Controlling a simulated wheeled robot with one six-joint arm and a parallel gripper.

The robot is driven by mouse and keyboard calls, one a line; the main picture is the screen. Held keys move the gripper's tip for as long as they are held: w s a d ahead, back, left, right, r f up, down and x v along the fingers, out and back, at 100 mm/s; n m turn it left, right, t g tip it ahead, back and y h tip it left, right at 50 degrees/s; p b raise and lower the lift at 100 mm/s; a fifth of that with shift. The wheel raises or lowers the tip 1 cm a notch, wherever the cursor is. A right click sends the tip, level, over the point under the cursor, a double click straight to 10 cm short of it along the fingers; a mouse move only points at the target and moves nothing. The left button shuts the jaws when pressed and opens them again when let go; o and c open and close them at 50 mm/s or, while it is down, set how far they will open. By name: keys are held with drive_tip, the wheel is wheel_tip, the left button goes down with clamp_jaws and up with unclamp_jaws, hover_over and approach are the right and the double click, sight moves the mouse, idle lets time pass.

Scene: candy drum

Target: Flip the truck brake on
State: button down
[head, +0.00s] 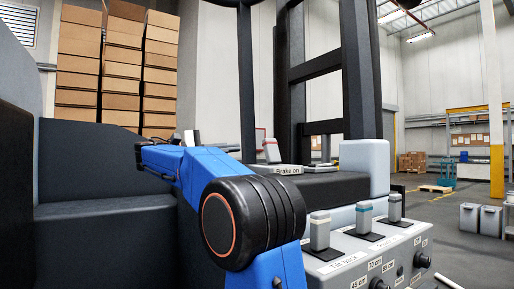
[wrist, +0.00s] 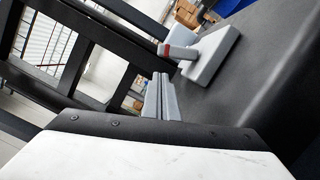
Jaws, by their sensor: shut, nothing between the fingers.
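The truck brake is a light grey lever (head: 272,150) with a red band, standing on a pale base (head: 288,170) marked "Brake on" in the head view. In the wrist view the lever (wrist: 182,51) sticks out to the left from its base (wrist: 214,54), on a dark console. My gripper (wrist: 162,78) is shut and empty, its two grey fingers pressed together. In the wrist view the fingertips show just below the lever, with a small gap in the picture; depth between them is hard to tell. In the head view my blue arm hides part of the area, and the fingers are not clear.
Several similar levers (head: 356,220) stand on a grey control panel (head: 345,262) to the right. A dark seat (head: 100,185) is at the left. Black mast bars (head: 362,70) rise behind the console. Stacked boxes (head: 120,65) are farther back.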

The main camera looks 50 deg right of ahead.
sight(272, 151)
drive_tip(key=x, duration=1)
idle(0.3)
